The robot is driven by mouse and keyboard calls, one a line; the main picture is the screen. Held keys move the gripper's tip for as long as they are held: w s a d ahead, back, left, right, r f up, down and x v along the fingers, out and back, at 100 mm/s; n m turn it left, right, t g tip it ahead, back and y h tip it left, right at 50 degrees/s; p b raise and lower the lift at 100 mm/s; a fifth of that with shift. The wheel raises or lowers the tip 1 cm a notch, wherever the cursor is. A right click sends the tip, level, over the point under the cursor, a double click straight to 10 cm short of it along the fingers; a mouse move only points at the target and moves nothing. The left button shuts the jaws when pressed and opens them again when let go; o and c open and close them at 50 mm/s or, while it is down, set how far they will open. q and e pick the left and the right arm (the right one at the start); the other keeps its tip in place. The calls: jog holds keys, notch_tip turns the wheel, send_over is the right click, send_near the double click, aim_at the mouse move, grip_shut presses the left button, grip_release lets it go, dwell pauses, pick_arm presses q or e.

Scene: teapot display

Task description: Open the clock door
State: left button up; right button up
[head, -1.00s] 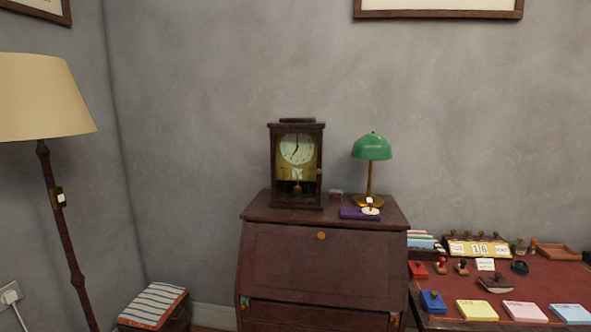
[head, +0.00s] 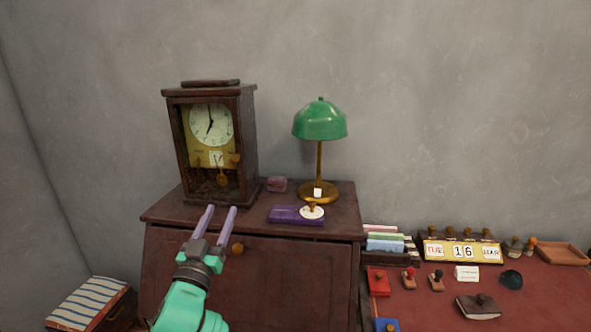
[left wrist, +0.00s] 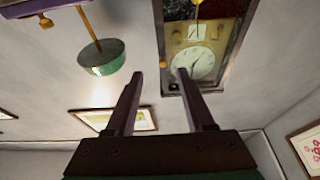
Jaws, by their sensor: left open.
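The wooden clock (head: 212,140) stands upright on top of the brown desk, with a white dial, a brass panel and a pendulum behind its front door. The door looks closed, and a small round knob (head: 235,159) sits at its right edge. My left gripper (head: 219,209) is open and empty, in front of and below the clock, with its fingers pointing up toward it. In the left wrist view the clock (left wrist: 205,45) appears upside down beyond the open fingers (left wrist: 157,75). The gripper appears apart from the clock. My right gripper is in neither view.
A green lamp (head: 320,120) stands right of the clock. A red-topped table (head: 540,290) with stamps and a calendar is at the right.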

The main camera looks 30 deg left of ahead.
aim_at(235, 160)
pick_arm(q)
jog(key=shift+t, duration=0.3)
jog(key=r+p+x, duration=0.1)
jog(key=x, duration=0.3)
jog(key=p+x, duration=0.1)
jog(key=x, duration=0.4)
jog(key=s+r+p+x, duration=0.1)
jog(key=p+x, duration=0.1)
jog(key=x, duration=0.3)
jog(key=shift+r, duration=0.4)
jog(key=shift+w+a+r, duration=0.1)
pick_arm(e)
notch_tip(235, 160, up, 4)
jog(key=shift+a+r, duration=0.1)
pick_arm(q)
grip_shut()
